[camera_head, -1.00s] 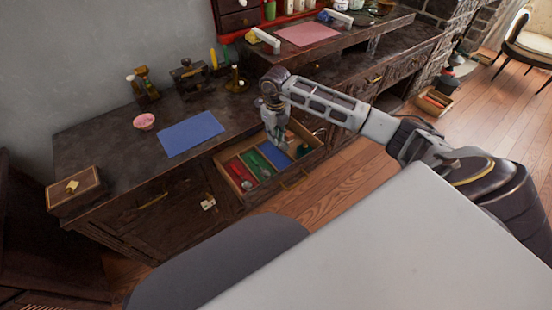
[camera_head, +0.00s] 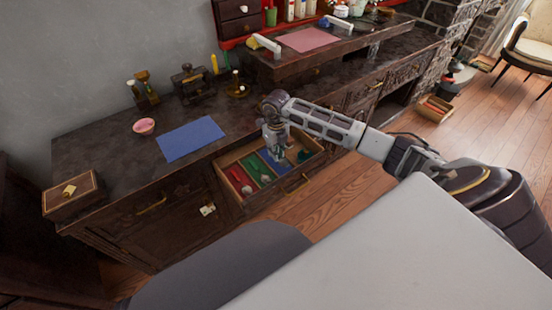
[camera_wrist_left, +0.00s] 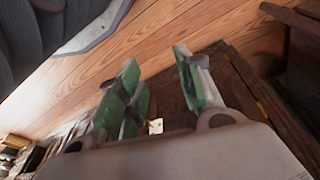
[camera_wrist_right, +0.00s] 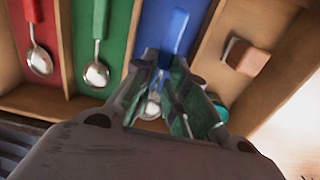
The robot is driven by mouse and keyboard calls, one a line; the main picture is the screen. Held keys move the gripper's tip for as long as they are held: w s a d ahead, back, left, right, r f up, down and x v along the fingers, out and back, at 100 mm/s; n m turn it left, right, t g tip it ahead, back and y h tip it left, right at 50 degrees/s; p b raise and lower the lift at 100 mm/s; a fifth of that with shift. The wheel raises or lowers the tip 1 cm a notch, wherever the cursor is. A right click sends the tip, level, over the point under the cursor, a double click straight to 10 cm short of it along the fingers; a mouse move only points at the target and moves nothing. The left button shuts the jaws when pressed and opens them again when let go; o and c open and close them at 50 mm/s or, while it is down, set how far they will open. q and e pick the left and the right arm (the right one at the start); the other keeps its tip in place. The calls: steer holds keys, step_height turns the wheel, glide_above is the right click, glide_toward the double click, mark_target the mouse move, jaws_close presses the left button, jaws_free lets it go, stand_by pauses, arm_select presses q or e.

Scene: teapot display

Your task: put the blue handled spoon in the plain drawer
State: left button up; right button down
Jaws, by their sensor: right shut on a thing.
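A pulled-out wooden drawer (camera_head: 228,190) has red, green and blue lined compartments and bare wood ones. The blue-handled spoon (camera_wrist_right: 177,32) is in the blue compartment, its bowl low between my fingers. My right gripper (camera_head: 278,154) reaches down into the drawer. In the right wrist view this gripper (camera_wrist_right: 160,88) is shut on the blue spoon, near where handle meets bowl. My left gripper (camera_wrist_left: 160,82) is open and empty above the floor, outside the head view. A dark closed front with a brass handle (camera_head: 152,206) is left of the open drawer; I cannot tell which drawer is the plain one.
A red-handled spoon (camera_wrist_right: 39,58) and a green-handled spoon (camera_wrist_right: 97,70) lie in neighbouring compartments. A small brown block (camera_wrist_right: 245,57) lies in the bare wood compartment. On the counter are a blue mat (camera_head: 190,138), a pink bowl (camera_head: 144,127) and a wooden box (camera_head: 70,196).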

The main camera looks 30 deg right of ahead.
steer(key=shift+f, duration=0.7)
steer(key=shift+f+b, duration=0.3)
steer(key=shift+f, duration=0.9)
arm_select(q)
steer(key=shift+d+r, duration=0.15)
steer(key=shift+r, duration=0.4)
steer(key=shift+f, duration=0.15)
arm_select(e)
steer(key=c, duration=1.4)
jaws_free()
steer(key=shift+c, duration=0.2)
